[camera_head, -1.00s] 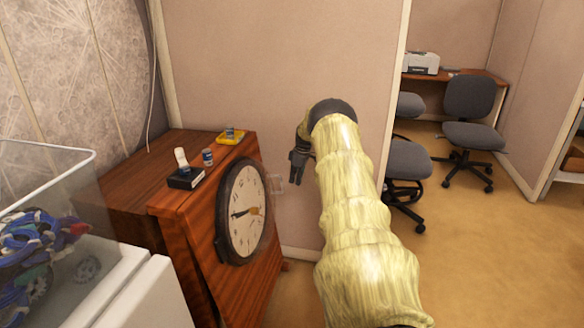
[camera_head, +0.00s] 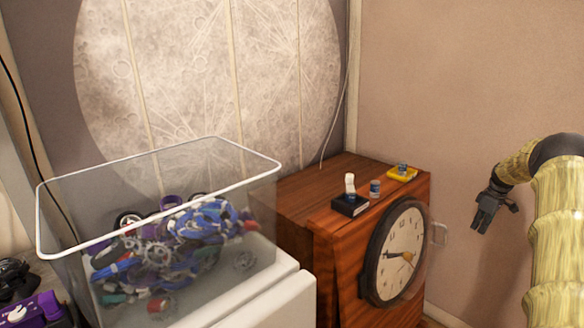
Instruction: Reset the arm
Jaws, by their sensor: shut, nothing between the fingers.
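My arm (camera_head: 558,235) is sheathed in a pale yellow ribbed sleeve and rises along the right edge of the head view. It bends left at a dark joint near the top. My dark grey gripper (camera_head: 482,224) hangs from its end, pointing down, shut and empty. It is in front of the beige wall, to the right of the wooden cabinet (camera_head: 340,250), and appears apart from it. The lower arm is cut off by the frame.
A round clock (camera_head: 400,245) is on the cabinet's front. A black box (camera_head: 350,206), a small can (camera_head: 375,189) and a yellow item (camera_head: 402,175) sit on top. A clear bin (camera_head: 75,250) of colourful parts stands on a white unit (camera_head: 275,305) at left.

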